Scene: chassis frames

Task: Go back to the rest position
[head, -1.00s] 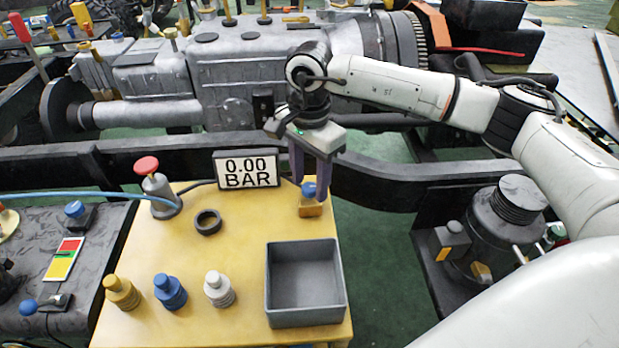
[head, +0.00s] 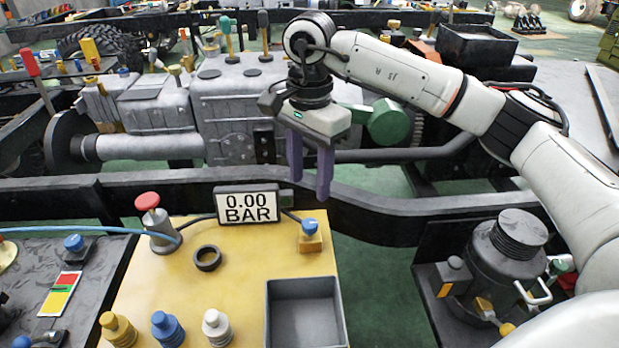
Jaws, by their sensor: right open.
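My right gripper (head: 309,185) hangs fingers down from the arm that comes in from the right. Its two purple fingers are apart with nothing between them. It is above and behind the far right corner of the yellow table (head: 215,275), in front of the grey engine block. A small brass valve with a blue knob (head: 310,236) stands at that corner, apart from the fingertips in the picture. My left gripper is not in view.
On the table are a 0.00 BAR display (head: 247,206), a red button (head: 148,202), a black ring (head: 207,258), three knobbed fittings (head: 168,327) and an empty grey bin (head: 304,312). A black chassis rail (head: 400,210) runs behind. Green floor shows right of the table.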

